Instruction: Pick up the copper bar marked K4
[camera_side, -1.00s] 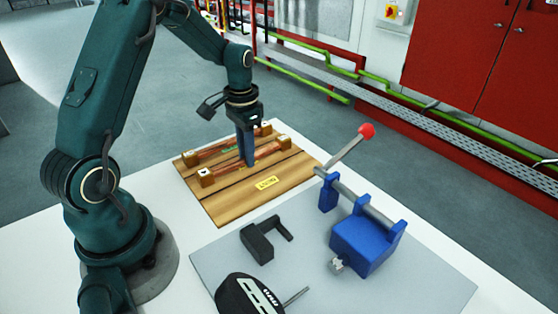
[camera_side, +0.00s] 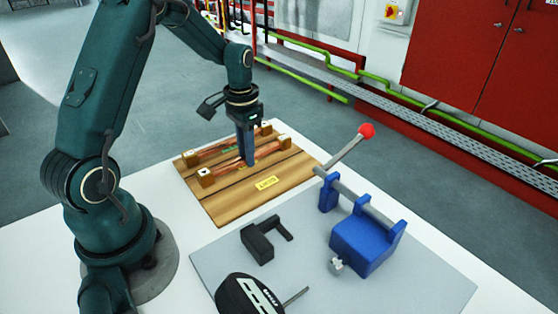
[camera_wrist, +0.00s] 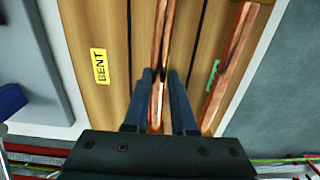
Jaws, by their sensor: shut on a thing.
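Two copper bars lie roughly parallel over a wooden board (camera_side: 222,212), near small wooden end blocks. My gripper (camera_side: 249,162) points down at the nearer copper bar (camera_side: 226,167). In the wrist view my gripper (camera_wrist: 160,78) has its blue fingers on both sides of this bar (camera_wrist: 163,30), and it is shut on it. Whether the bar is clear of its blocks, I cannot tell. The farther copper bar (camera_side: 207,152) lies behind and also shows in the wrist view (camera_wrist: 234,55), apart from the fingers. I cannot read a K4 mark on either bar.
A yellow label (camera_wrist: 99,67) reading BENT lies on the board; a green label (camera_wrist: 213,76) is near the farther bar. A blue vise (camera_side: 365,240), a black clamp-like piece (camera_side: 260,243) and a black tool (camera_side: 248,295) occupy the grey mat (camera_side: 420,280) in front.

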